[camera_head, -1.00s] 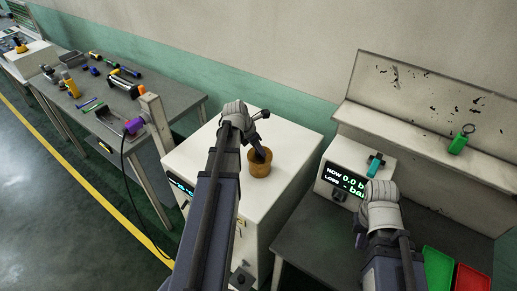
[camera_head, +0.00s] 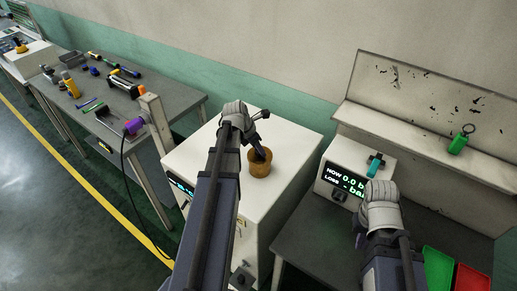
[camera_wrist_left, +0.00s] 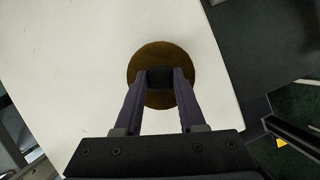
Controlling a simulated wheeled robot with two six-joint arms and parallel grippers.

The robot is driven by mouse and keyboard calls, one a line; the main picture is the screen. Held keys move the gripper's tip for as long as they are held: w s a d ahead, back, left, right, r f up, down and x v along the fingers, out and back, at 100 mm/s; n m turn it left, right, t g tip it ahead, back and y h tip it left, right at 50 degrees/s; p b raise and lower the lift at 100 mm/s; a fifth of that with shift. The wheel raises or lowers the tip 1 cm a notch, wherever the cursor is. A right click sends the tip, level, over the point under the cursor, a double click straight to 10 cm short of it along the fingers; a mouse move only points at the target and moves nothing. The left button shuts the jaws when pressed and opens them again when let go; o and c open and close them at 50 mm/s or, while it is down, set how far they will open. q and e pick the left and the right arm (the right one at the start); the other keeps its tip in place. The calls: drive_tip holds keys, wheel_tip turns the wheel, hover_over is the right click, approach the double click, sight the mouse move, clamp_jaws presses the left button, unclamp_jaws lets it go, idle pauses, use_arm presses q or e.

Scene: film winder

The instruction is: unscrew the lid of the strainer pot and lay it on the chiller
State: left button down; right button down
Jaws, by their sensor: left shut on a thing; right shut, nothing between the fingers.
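The brown round strainer pot (camera_head: 260,168) stands upright on the white cabinet (camera_head: 290,145), which I take to be the chiller. In the left wrist view its brown round lid (camera_wrist_left: 160,50) is seen from above. My left gripper (camera_head: 262,153) is over the pot from above; in the left wrist view its two fingers (camera_wrist_left: 160,78) are shut on the black knob at the lid's middle. I cannot tell whether the lid is loose. My right gripper (camera_head: 359,236) is shut and empty, mostly hidden by its wrist, over the grey bench at the right.
A white box with a lit display (camera_head: 348,182) and a teal part (camera_head: 375,161) stands on the grey bench (camera_head: 305,235). Green and red trays (camera_head: 440,268) lie at the lower right. A tool table (camera_head: 180,100) is at the left. The cabinet top is clear around the pot.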

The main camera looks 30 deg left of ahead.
sight(254, 160)
use_arm(q)
drive_tip(key=shift+s+d+n+y, duration=0.1)
drive_tip(key=shift+n+y, duration=0.3)
drive_tip(key=shift+n, duration=0.7)
drive_tip(key=shift+n+y, duration=0.3)
drive_tip(key=shift+n, duration=0.6)
drive_tip(key=shift+c, duration=2.1)
unclamp_jaws()
drive_tip(key=p+v, duration=0.7)
drive_tip(key=shift+s+r, duration=0.15)
drive_tip(key=shift+r, duration=0.2)
